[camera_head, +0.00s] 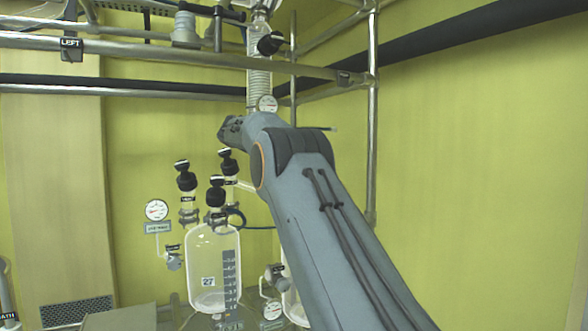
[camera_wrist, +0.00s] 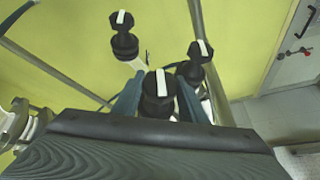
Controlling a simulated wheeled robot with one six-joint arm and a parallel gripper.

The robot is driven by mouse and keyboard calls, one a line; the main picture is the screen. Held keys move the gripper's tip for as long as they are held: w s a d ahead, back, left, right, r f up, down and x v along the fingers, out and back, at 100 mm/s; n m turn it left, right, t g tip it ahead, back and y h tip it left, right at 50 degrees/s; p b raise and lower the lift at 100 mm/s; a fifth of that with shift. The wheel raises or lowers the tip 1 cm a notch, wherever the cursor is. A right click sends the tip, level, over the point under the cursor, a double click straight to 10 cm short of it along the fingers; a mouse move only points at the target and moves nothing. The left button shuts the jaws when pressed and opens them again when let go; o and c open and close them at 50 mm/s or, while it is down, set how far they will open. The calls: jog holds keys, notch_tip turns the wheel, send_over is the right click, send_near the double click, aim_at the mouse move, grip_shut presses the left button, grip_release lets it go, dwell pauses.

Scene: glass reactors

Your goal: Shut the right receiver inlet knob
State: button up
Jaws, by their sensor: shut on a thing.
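In the wrist view, my gripper (camera_wrist: 157,98) is shut on a black knob (camera_wrist: 160,86), with one blue-grey finger on each side of it. The knob has a white bar on its top that runs nearly up and down in the picture. No label shows there to tell which valve it is. In the head view my arm covers most of the right receiver (camera_head: 296,308), of which only a glass edge shows low down. The receiver's knobs and my fingertips are hidden there.
Two more black knobs stand close beyond my fingers, one at the upper left (camera_wrist: 123,32) and one at the right (camera_wrist: 198,58). The left receiver (camera_head: 212,262), marked 27, has several black-knobbed valves on top. Metal rails (camera_head: 160,50) cross above.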

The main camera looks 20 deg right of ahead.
jog(key=shift+r, duration=0.15)
jog(key=o, duration=1.1)
jog(key=shift+c, duration=0.2)
jog(key=b+v, duration=0.2)
jog(key=v, duration=0.5)
jog(key=shift+a, duration=0.4)
jog(key=s+a+f+m+y+b, duration=0.1)
jog(key=s+a+f+y, duration=0.15)
jog(key=f, duration=0.55)
jog(key=s+a+f+m+y+b, duration=0.15)
jog(key=s+f, duration=0.25)
jog(key=f, duration=0.5)
jog(key=s+a+f+y, duration=0.2)
jog(key=s+a+f, duration=0.1)
jog(key=f, duration=0.5)
jog(key=s+a+f+m+y, duration=0.2)
jog(key=s+f, duration=0.5)
jog(key=s, duration=0.4)
jog(key=s+a+f+m+g+y+b, duration=0.1)
jog(key=s+a+f+m, duration=0.3)
jog(key=s+f, duration=0.4)
jog(key=s+a+f+m+y+b, duration=0.1)
jog(key=s+a+f+m+y, duration=0.2)
jog(key=s, duration=1)
notch_tip(320, 180, down, 5)
jog(key=shift+s+a+r+m, duration=0.1)
jog(key=shift+s+a+m, duration=0.3)
jog(key=shift+m, duration=0.65)
